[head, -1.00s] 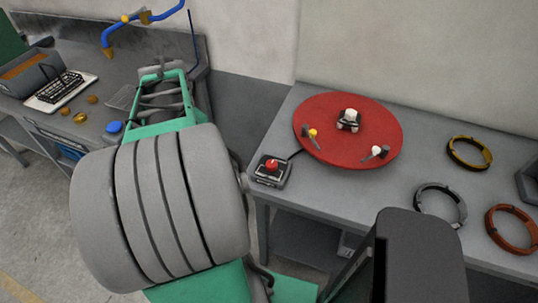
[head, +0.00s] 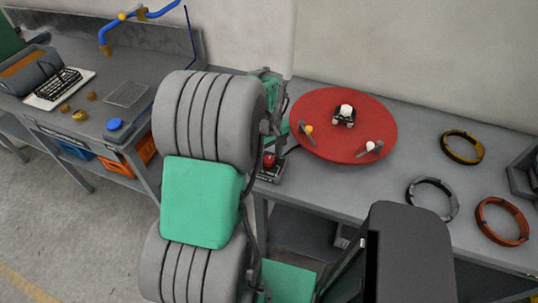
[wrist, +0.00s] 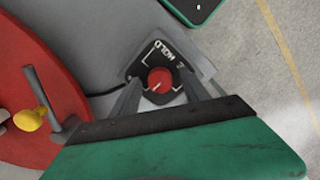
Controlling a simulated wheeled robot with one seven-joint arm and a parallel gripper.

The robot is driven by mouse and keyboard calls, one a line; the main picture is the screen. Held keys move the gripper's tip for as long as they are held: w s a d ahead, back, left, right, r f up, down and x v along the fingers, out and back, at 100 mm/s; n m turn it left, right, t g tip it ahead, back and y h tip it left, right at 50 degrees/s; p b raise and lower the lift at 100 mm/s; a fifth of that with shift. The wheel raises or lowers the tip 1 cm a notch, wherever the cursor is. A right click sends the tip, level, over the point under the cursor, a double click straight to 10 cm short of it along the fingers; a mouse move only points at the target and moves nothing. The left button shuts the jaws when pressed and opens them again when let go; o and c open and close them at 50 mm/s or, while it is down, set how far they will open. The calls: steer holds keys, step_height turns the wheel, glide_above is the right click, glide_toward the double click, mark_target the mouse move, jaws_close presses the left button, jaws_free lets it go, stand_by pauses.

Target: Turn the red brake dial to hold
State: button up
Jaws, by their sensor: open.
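The red brake dial (head: 268,160) sits on a small dark box at the left front corner of the right table, partly hidden by my arm in the head view. In the wrist view the dial (wrist: 160,80) shows from above on its black plate, with the word HOLD printed above and to its right. A pale mark on the knob points to the lower left. My gripper (wrist: 172,98) is open, its fingers on either side of the dial; contact cannot be told.
A red turntable (head: 343,150) with a white-topped hub and posts stands right beside the dial. Yellow (head: 462,134), grey (head: 431,212) and orange (head: 501,234) rings lie further right. A left bench holds a keyboard (head: 58,88) and a blue round object (head: 115,124).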

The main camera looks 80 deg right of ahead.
steer(key=shift+c, duration=0.3)
jaws_close()
steer(key=shift+m, duration=0.3)
steer(key=m+b, duration=0.1)
steer(key=m, duration=0.7)
steer(key=shift+m, duration=0.4)
steer(key=m+b, duration=0.1)
steer(key=m, duration=0.3)
steer(key=shift+m, duration=0.3)
steer(key=shift+r+m, duration=0.1)
steer(key=shift+m, duration=1.8)
steer(key=shift+d, duration=0.1)
